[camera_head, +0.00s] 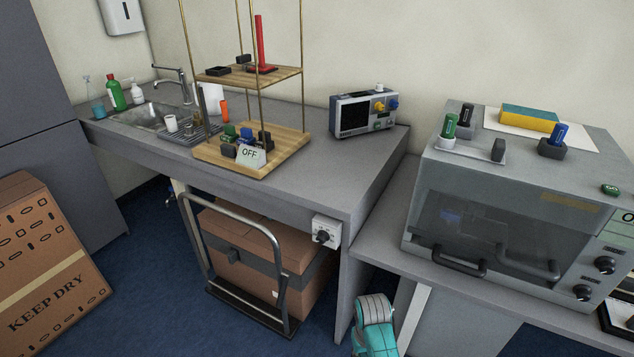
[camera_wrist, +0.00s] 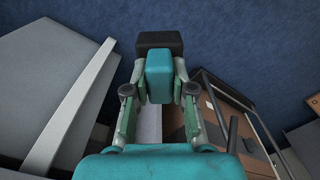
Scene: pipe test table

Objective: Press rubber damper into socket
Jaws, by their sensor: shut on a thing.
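In the wrist view, my gripper (camera_wrist: 160,84) has its two green-grey fingers closed on a block (camera_wrist: 159,65) with a teal near part and a black far part. The block is held over the blue floor, clear of any surface that I can see. I take it as the rubber damper, though its material cannot be told. In the head view, only a teal part of my arm shows at the bottom, below the counter edge, and the fingertips are hidden. I cannot tell for certain which thing is the socket; a black open tray (camera_head: 217,70) lies on the upper wooden shelf.
A two-level wooden rack (camera_head: 292,151) with rods stands on the grey counter (camera_head: 300,195), holding several small blocks and an OFF sign (camera_head: 250,156). An oven-like box (camera_head: 500,210) stands right. A cart (camera_head: 240,315) with a carton (camera_head: 262,250) is below the counter.

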